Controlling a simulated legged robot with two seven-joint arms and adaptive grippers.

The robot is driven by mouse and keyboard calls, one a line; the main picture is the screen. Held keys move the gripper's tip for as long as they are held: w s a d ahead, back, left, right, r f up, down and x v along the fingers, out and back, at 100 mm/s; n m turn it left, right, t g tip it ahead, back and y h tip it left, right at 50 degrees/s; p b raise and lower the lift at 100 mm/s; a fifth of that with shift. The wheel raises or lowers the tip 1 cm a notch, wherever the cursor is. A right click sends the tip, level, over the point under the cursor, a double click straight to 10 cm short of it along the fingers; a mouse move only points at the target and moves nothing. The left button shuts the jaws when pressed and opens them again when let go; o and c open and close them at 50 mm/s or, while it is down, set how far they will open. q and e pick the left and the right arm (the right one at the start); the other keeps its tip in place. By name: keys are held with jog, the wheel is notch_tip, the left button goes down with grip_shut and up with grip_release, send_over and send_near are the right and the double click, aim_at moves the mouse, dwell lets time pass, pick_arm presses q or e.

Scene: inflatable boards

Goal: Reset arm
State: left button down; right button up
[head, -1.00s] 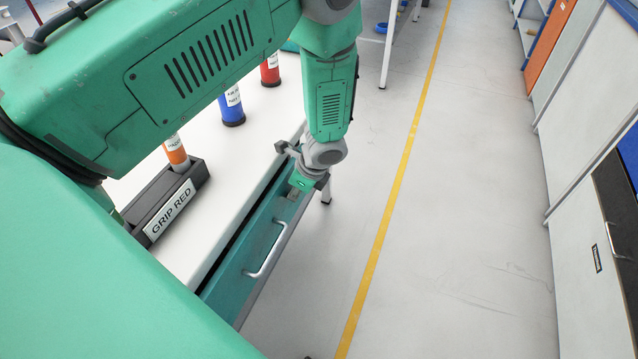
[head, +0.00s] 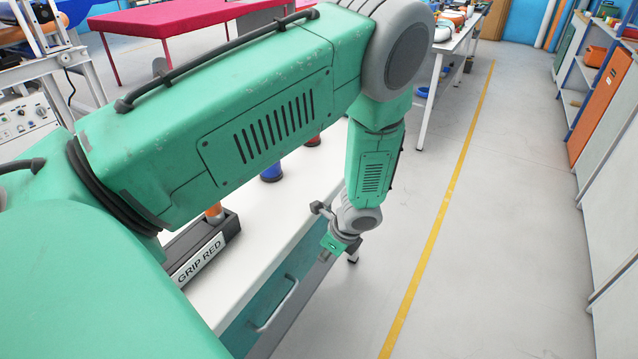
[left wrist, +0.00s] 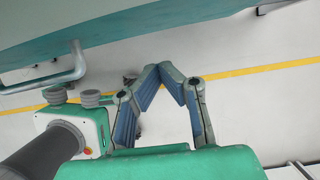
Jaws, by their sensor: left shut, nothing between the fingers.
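My left arm crosses the head view from the left, and its forearm hangs down past the edge of the white bench. My left gripper (head: 331,254) is at the lower end of the forearm, beside the teal drawer front, small and partly hidden in the head view. In the left wrist view the left gripper (left wrist: 162,70) shows its fingers bent in with the tips together and nothing between them. Pale floor lies behind the fingers. My right gripper is in neither view.
The white bench (head: 262,210) has a teal drawer with a handle (head: 277,305), also in the left wrist view (left wrist: 60,72).

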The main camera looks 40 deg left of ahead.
pick_arm(q)
jog(key=s+d+v, duration=0.1)
jog(key=v, duration=0.7)
jog(key=s+d+f+n+h, duration=0.2)
jog(key=s+n, duration=0.5)
jog(key=s, duration=0.4)
jog(key=s+d+f+n+t+h, duration=0.1)
jog(key=s+d+f+n, duration=0.3)
jog(key=s, duration=0.7)
jog(key=shift+s+d+f+n+t+h, duration=0.35)
jog(key=shift+f+n, duration=0.85)
jog(key=shift+n, duration=0.6)
jog(key=shift+a+f, duration=0.1)
jog(key=shift+a, duration=0.2)
